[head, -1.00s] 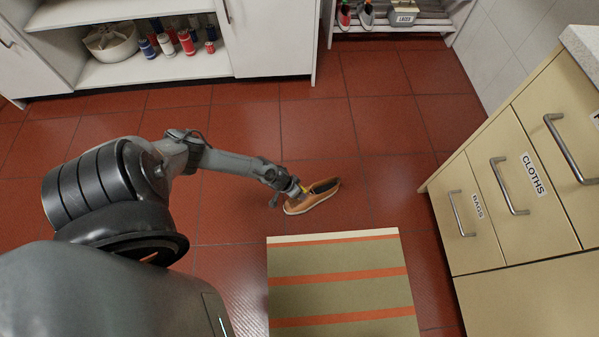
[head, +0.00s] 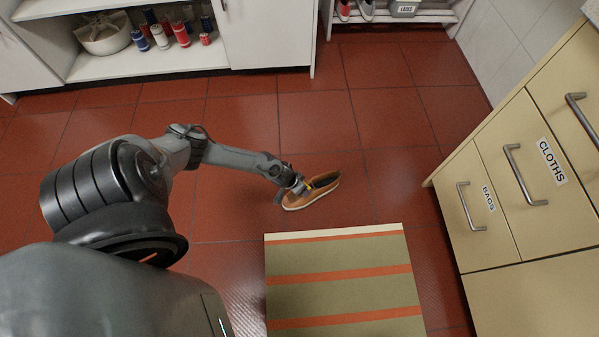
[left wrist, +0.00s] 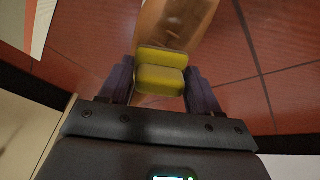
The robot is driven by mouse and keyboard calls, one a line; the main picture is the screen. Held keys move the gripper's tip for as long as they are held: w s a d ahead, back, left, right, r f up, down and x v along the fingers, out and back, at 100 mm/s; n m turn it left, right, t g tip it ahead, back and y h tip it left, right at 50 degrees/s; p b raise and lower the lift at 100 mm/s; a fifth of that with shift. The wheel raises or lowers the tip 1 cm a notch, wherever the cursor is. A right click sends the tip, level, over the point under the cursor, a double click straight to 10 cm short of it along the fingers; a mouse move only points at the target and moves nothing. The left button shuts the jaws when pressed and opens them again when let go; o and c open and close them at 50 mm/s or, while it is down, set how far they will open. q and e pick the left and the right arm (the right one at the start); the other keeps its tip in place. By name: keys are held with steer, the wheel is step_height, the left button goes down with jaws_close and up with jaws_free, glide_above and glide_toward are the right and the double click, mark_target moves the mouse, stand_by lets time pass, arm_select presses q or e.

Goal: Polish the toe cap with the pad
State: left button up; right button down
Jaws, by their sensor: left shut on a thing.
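A tan slip-on shoe (head: 318,193) with a pale sole and dark opening stands on the red tiled floor. It also shows, blurred, at the top of the left wrist view (left wrist: 175,25). My left gripper (head: 299,188) is at the shoe's left end in the head view. In the left wrist view the gripper (left wrist: 161,85) is shut on a yellow pad (left wrist: 160,78), which lies against or just over the end of the shoe; I cannot tell if they touch. In the head view only a speck of yellow shows. My right gripper is not in view.
A striped mat (head: 340,290) lies in front of the shoe. A cream drawer cabinet (head: 500,240) with drawers marked BAGS and CLOTHS stands at right. Floor around the shoe is clear.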

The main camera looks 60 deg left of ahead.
arm_select(q)
steer(key=shift+f, duration=0.15)
stand_by(0.5)
steer(key=shift+b+x, duration=0.45)
steer(key=shift+x, duration=0.5)
steer(key=shift+s+f+p, duration=0.15)
steer(key=shift+s+p, duration=0.2)
steer(key=shift+s, duration=0.35)
steer(key=shift+s+f+p, duration=0.2)
steer(key=shift+s+f, duration=0.05)
steer(key=shift+s, duration=0.35)
steer(key=shift+s+f+p, duration=0.15)
steer(key=shift+s+f, duration=0.05)
steer(key=shift+s, duration=0.4)
steer(key=shift+w, duration=0.3)
steer(key=shift+w+r, duration=0.3)
steer(key=shift+w, duration=0.5)
steer(key=shift+w+r, duration=0.3)
steer(key=shift+w, duration=0.55)
